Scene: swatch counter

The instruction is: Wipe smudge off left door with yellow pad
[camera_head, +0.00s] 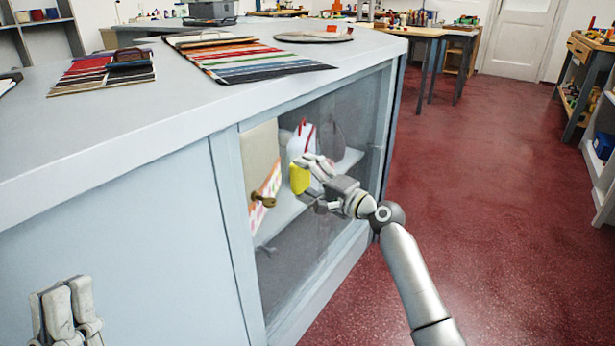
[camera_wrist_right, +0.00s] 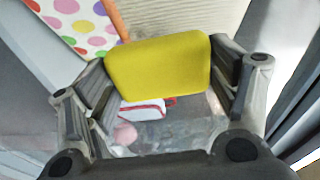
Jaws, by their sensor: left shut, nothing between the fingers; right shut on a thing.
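My right gripper (camera_head: 318,183) is shut on the yellow pad (camera_head: 299,179) in front of the cabinet's glass front (camera_head: 300,258). The right wrist view shows the pad (camera_wrist_right: 160,77) held crosswise between both fingers. I cannot tell whether the pad touches the glass. A grey cloudy patch (camera_wrist_right: 175,133) shows just below the pad in that view; it may be the smudge. No smudge can be made out in the head view. My left gripper (camera_head: 65,305) is shut and empty at the lower left, before the plain cabinet side.
A brass knob (camera_head: 263,200) is left of the pad. Behind the glass are a white and red item (camera_head: 301,144) and a dotted sheet. Striped swatch boards (camera_head: 250,58) lie on the countertop (camera_head: 160,112). The red floor (camera_head: 480,190) at right is clear.

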